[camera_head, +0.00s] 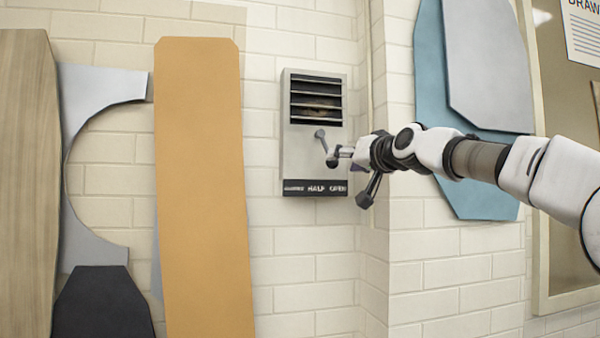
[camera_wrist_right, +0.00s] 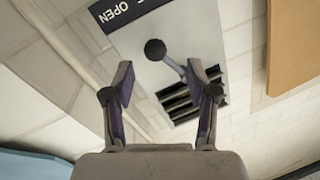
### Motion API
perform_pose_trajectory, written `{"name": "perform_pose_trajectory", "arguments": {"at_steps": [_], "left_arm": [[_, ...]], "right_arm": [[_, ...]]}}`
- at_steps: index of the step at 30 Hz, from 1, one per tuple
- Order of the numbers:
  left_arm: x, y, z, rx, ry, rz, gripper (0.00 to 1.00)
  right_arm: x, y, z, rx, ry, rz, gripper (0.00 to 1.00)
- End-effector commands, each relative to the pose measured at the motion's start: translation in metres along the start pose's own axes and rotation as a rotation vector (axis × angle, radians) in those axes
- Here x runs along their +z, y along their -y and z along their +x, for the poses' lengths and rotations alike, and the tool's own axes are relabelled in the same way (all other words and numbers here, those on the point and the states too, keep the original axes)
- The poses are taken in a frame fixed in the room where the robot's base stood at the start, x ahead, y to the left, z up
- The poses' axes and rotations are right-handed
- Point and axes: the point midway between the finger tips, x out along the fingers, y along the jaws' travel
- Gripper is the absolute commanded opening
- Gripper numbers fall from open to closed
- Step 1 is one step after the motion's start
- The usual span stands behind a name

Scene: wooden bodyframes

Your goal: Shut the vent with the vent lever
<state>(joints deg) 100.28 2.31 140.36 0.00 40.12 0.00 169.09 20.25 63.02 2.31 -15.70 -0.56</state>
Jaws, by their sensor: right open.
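The vent (camera_head: 300,150) is a light grey wall box with dark horizontal slats in its upper part. A label strip at its bottom reads HALF OPEN. The grey vent lever (camera_head: 321,135) is on the box front below the slats, its lower part close to my gripper. My right gripper (camera_head: 350,172) is open and empty, just in front of the vent's lower right. In the right wrist view, the lever's dark round knob (camera_wrist_right: 155,49) appears between and beyond the fingertips (camera_wrist_right: 160,76), with no visible contact. The far finger partly hides the lever's stem. My left gripper is out of view.
A wall corner juts out just right of the vent. An orange wooden panel (camera_head: 200,190) stands left of it, with bare brick wall between. Blue and grey panels (camera_head: 487,65) and a framed board (camera_head: 540,250) are on the right wall.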

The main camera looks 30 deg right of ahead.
Motion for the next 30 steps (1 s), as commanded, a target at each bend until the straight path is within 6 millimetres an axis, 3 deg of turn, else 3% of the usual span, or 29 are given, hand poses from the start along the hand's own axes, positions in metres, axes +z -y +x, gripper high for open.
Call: {"name": "perform_pose_trajectory", "arguments": {"at_steps": [5,11,12,18,27,29,30], "left_arm": [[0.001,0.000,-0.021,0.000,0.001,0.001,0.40],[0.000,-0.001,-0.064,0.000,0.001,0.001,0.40],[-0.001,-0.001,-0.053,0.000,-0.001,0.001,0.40],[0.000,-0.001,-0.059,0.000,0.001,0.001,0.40],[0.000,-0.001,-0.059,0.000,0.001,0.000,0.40],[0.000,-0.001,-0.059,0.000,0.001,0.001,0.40],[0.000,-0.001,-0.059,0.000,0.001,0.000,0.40]], "right_arm": [[-0.009,0.003,0.007,-0.005,0.001,0.003,0.58],[-0.012,0.003,0.026,0.002,0.001,0.004,0.58],[-0.003,-0.001,0.038,0.004,0.000,0.002,0.58],[-0.003,0.000,0.071,0.002,-0.001,0.000,0.58],[-0.001,0.000,0.077,0.000,-0.002,0.000,0.58],[-0.001,0.000,0.077,0.000,-0.002,0.000,0.40],[-0.001,0.000,0.077,0.000,-0.002,0.000,0.26]]}}
